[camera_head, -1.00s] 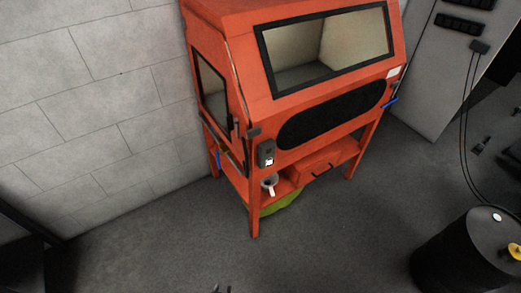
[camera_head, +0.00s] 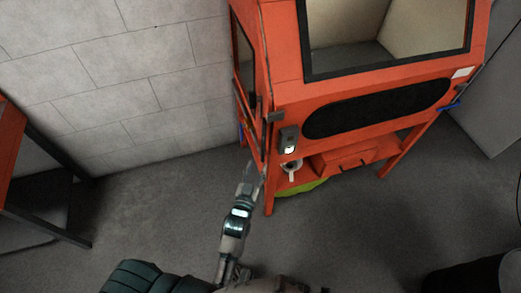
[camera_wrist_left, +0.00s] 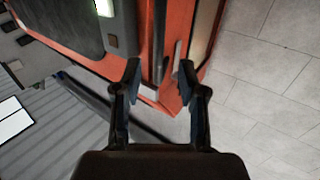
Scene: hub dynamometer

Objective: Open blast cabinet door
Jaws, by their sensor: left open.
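The orange blast cabinet (camera_head: 290,95) stands on legs in the upper middle of the head view. Its side door (camera_head: 243,95), with a dark-framed window, faces left and looks closed. My left gripper (camera_head: 253,170) is low beside the cabinet's near left corner, just below the door's edge. In the left wrist view my left gripper (camera_wrist_left: 160,72) is open, its fingers apart. Between and beyond them are a dark upright bar (camera_wrist_left: 160,40) and a thin grey lever-like piece (camera_wrist_left: 177,62) on the orange cabinet. I cannot tell whether the fingers touch them. My right gripper is not in view.
A small grey box (camera_head: 289,138) sits on the cabinet front. A shelf with a white cup-like item (camera_head: 291,167) is below. A block wall (camera_head: 150,80) stands behind, an orange-and-black frame (camera_head: 45,180) at left, a black drum (camera_head: 468,275) at lower right. Grey floor lies open between.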

